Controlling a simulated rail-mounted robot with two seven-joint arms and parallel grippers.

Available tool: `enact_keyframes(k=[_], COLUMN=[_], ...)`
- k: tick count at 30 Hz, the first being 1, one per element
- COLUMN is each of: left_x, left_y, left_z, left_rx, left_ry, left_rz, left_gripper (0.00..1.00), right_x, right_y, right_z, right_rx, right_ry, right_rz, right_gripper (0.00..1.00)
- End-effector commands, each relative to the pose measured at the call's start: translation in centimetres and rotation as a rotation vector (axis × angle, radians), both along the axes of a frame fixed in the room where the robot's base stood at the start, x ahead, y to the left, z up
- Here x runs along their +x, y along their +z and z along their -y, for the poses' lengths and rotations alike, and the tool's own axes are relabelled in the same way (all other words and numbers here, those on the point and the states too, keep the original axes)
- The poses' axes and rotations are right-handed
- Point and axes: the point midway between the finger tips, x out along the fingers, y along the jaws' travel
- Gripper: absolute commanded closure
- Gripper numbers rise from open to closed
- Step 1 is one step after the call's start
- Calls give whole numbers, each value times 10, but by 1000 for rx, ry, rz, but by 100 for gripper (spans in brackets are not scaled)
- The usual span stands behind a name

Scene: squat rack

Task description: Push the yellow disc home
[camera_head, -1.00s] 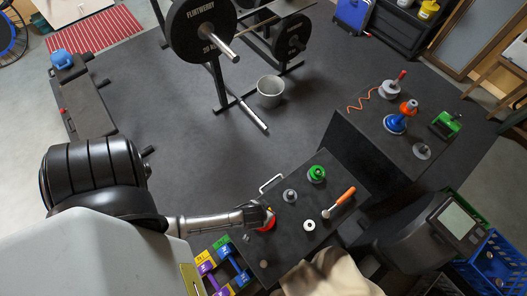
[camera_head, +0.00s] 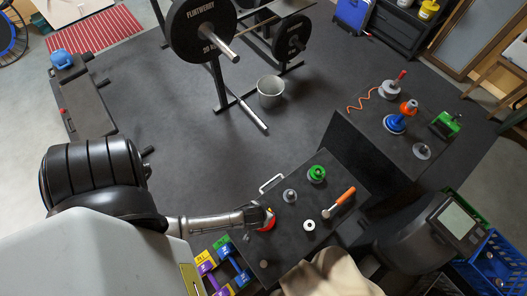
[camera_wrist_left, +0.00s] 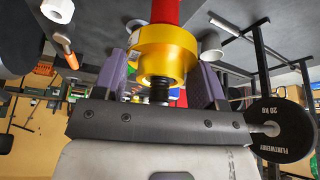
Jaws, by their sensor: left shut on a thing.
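The yellow disc (camera_wrist_left: 150,50) is a thick, shiny gold-yellow ring between the purple fingers of my left gripper (camera_wrist_left: 162,78) in the left wrist view. A dark threaded post (camera_wrist_left: 160,90) shows on the near side of the disc, and a red part (camera_wrist_left: 166,11) on its far side. In the head view my left gripper (camera_head: 263,216) is over the left part of a dark bench top (camera_head: 285,240). A red piece (camera_head: 270,224) shows by its fingertips. The gripper hides most of the disc there; whether it is seated cannot be told. My right gripper is out of view.
On the bench top are a grey knobbed piece (camera_head: 290,196), a green-topped piece (camera_head: 316,175), a white ring (camera_head: 309,225) and an orange-handled tool (camera_head: 343,198). A higher dark box (camera_head: 380,150) carries more parts. Coloured dumbbells (camera_head: 222,268) lie beside the bench.

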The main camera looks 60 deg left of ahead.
Motion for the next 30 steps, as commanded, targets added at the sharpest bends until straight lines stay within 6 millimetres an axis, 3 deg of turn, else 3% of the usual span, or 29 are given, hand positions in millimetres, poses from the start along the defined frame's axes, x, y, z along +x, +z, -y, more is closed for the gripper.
enact_keyframes(k=[11, 12, 21, 30], left_x=[1, 1, 0, 0], left_y=[-1, -1, -1, -1], left_z=[0, 0, 0, 0], left_rx=[-1, -1, 0, 0], left_ry=[1, 1, 0, 0], left_rz=[1, 1, 1, 0], left_gripper=[76, 33, 5, 0], right_x=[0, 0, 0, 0], right_y=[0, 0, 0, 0], right_z=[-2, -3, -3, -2], right_rx=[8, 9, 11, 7], right_ry=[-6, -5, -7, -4], right_rz=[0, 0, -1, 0], right_gripper=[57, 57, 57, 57])
